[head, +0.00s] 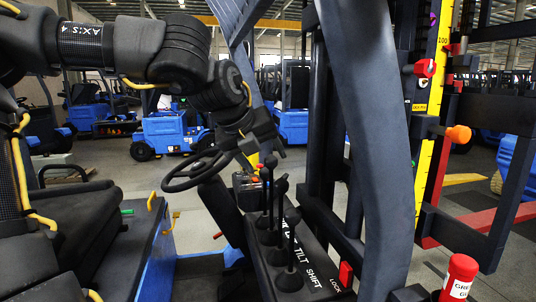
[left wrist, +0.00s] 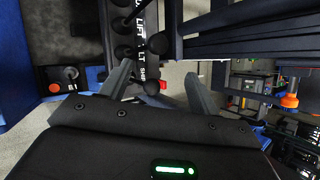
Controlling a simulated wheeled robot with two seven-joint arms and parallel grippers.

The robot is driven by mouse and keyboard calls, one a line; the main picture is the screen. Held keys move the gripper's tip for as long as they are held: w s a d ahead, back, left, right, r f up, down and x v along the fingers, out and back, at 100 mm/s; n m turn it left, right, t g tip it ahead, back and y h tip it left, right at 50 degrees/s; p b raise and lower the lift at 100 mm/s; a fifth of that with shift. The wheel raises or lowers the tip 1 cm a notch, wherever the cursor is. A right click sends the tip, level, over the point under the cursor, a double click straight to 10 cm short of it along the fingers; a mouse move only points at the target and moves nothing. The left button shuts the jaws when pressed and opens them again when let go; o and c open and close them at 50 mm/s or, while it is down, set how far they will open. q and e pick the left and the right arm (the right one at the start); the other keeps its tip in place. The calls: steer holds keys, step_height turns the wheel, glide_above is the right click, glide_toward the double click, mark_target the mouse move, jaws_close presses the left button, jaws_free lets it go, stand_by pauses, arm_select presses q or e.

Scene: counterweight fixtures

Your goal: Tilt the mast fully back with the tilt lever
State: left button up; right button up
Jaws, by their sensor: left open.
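The lever console (head: 318,290) carries a row of black levers with labels reading TILT and SHIFT. The tilt lever (head: 281,188) appears to be the middle one, upright with a dark knob. My left gripper (head: 266,152) is open above and just behind the levers, near the steering wheel, touching none that I can see. The mast (head: 324,130) is dark uprights to the right. My right gripper is not in view.
The steering wheel (head: 190,171) is left of the levers, beside the black seat (head: 70,235). A thick grey pillar (head: 372,150) stands right of the console. A yellow scale (head: 432,110) with a red pointer (head: 426,68) stands by the mast. Blue trucks fill the background.

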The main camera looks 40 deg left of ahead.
mark_target(279, 181)
arm_select(q)
steer(key=b+x, duration=0.1)
steer(key=x, duration=0.2)
steer(key=b+x, duration=0.1)
steer(key=x, duration=0.2)
steer(key=b+x, duration=0.1)
steer(key=x, duration=0.2)
steer(key=shift+a+f, duration=0.3)
steer(key=shift+w+f+b, duration=0.3)
steer(key=shift+b, duration=0.2)
steer(key=shift+w+f+b, duration=0.3)
steer(key=shift+w+f, duration=0.05)
steer(key=shift+w, duration=0.2)
steer(key=shift+s, duration=0.1)
steer(key=c, duration=0.8)
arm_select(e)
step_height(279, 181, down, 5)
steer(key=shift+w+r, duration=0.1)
